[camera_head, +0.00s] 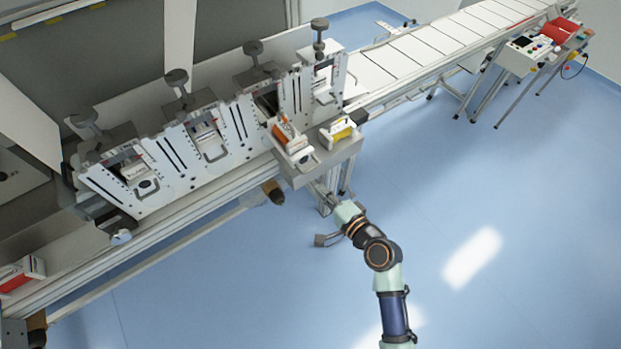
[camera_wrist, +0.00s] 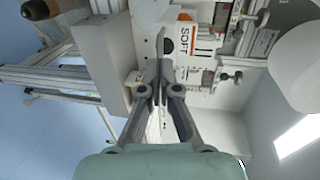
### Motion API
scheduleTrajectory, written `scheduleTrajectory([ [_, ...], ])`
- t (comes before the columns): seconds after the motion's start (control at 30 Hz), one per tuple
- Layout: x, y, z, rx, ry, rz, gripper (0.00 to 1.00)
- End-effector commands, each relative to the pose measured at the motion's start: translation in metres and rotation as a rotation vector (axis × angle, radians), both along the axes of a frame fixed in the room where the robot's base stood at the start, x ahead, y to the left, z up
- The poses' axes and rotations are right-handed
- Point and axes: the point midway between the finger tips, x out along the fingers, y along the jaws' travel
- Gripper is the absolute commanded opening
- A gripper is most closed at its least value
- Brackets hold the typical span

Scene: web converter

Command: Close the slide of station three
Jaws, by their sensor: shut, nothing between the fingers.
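A row of white stations with knobs on top runs along the machine. The third from the left has its slide (camera_head: 296,147) drawn out toward the front, a white block with an orange part; I cannot read any station number. My gripper (camera_head: 319,189) is low in front of it, below the grey box (camera_head: 325,167), with its fingers partly hidden in the head view. In the wrist view my gripper (camera_wrist: 162,62) is shut and empty. Its tips are close to a white part lettered "SOFT" (camera_wrist: 188,38); I cannot tell whether they touch.
A cassette with a yellow part (camera_head: 341,130) stands on the grey box, right of the slide. Other slides (camera_head: 136,172) (camera_head: 208,142) sit in the left stations. A conveyor (camera_head: 440,40) runs to the upper right.

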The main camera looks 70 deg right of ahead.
Motion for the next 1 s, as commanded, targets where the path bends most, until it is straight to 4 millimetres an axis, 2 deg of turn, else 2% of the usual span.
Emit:
scheduleTrajectory([
  [0.1,0.023,-0.013,-0.004,-0.003,0.0,0.003,0.0],
  [0.3,0.047,-0.027,-0.011,-0.001,0.0,0.001,0.0],
  [0.43,0.053,-0.031,-0.012,-0.001,0.0,0.0,0.0],
  [0.87,0.055,-0.032,-0.013,-0.002,0.001,0.001,0.0],
  [1.0,0.067,-0.036,-0.012,-0.004,0.001,0.006,0.0],
])
